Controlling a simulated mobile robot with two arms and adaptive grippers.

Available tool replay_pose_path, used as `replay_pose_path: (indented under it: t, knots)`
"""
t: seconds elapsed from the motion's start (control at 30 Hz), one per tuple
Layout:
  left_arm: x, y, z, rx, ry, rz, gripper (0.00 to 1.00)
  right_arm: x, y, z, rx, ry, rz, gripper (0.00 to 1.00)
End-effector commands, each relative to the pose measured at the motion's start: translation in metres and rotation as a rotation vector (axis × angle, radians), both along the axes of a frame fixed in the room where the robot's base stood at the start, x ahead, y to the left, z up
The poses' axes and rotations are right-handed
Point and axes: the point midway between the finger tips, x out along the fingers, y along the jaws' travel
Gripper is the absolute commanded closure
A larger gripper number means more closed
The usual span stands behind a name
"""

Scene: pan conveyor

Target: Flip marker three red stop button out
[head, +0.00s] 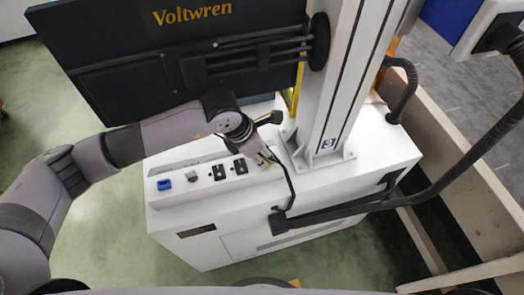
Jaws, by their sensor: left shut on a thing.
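The marker three plate (327,144) is a small black 3 on the foot of the white upright post, which stands on a white cabinet (330,185). My left gripper (265,154) reaches down to the cabinet top, just left of the post's base plate. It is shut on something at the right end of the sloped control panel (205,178). Only a small reddish fleck shows by the fingers, and the stop button itself is mostly hidden by my gripper. My right gripper is not in view.
The panel also carries a blue switch (164,184), a grey knob (193,176) and two black switches (218,172). A black Voltwren screen back (180,50) hangs above my left arm. A black bent tube (440,185) crosses at right. Green floor is clear at left.

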Motion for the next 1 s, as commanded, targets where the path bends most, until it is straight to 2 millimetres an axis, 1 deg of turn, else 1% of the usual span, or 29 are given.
replay_pose_path:
  t: [0.27, 0.47, 0.67, 0.7, 1.0]
  knots:
    - [0.000, 0.000, 0.001, 0.000, 0.000, 0.000, 1.00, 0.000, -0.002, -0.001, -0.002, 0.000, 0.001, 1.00]
    - [0.000, 0.000, 0.018, 0.000, -0.002, -0.001, 1.00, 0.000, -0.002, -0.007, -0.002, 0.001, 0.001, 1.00]
    - [0.001, 0.000, 0.020, -0.001, -0.002, 0.000, 1.00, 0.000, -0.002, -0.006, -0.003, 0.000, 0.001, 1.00]
    - [0.001, 0.000, 0.020, -0.002, -0.002, 0.000, 0.67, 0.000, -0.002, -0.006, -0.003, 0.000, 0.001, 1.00]
    - [0.000, 0.000, 0.019, 0.000, -0.001, 0.000, 0.47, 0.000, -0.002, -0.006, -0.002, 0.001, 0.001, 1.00]
